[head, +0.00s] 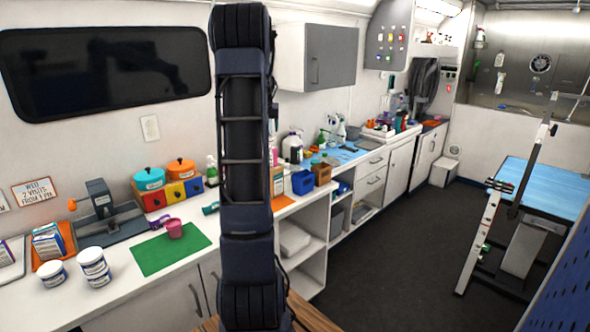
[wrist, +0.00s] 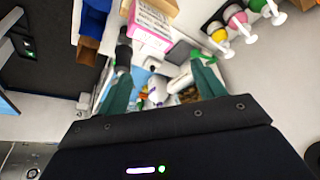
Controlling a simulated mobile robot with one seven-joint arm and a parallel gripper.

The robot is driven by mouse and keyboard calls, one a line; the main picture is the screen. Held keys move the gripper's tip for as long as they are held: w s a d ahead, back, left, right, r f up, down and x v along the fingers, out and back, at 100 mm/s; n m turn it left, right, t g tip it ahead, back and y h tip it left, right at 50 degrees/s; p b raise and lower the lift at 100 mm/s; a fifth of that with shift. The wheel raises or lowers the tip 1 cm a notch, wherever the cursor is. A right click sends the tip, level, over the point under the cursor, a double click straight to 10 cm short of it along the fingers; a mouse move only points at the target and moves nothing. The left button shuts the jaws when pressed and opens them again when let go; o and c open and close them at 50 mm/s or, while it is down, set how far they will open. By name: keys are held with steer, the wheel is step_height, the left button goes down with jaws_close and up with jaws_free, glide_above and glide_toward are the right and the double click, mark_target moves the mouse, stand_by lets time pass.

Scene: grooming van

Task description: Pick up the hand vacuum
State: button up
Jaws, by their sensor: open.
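I cannot pick out a hand vacuum with certainty in either view. A small teal object (head: 211,208) lies on the counter just left of my arm in the head view; its right part may be hidden and I cannot tell what it is. My gripper (wrist: 160,82) shows in the wrist view with its two teal fingers spread apart. Nothing is clearly held between them. Beyond the fingers is a crowded patch of small bottles and boxes. A dark rounded object (wrist: 123,52) is near the left fingertip. My upright arm hides the middle of the counter in the head view.
White tubs (head: 93,262) stand left. A blue bin (head: 303,182) is right of my arm. A blue-topped table (head: 545,185) stands right. The dark floor (head: 400,260) between is clear.

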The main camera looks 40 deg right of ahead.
steer(key=m, duration=0.2)
glide_toward(295, 146)
steer(key=w+f, duration=0.1)
steer(key=f, duration=0.1)
steer(key=shift+g, duration=0.3)
steer(key=x, duration=1)
steer(key=shift+w+d+f, duration=0.1)
steer(key=shift+w+d, duration=0.05)
steer(key=shift+d, duration=0.25)
jaws_close()
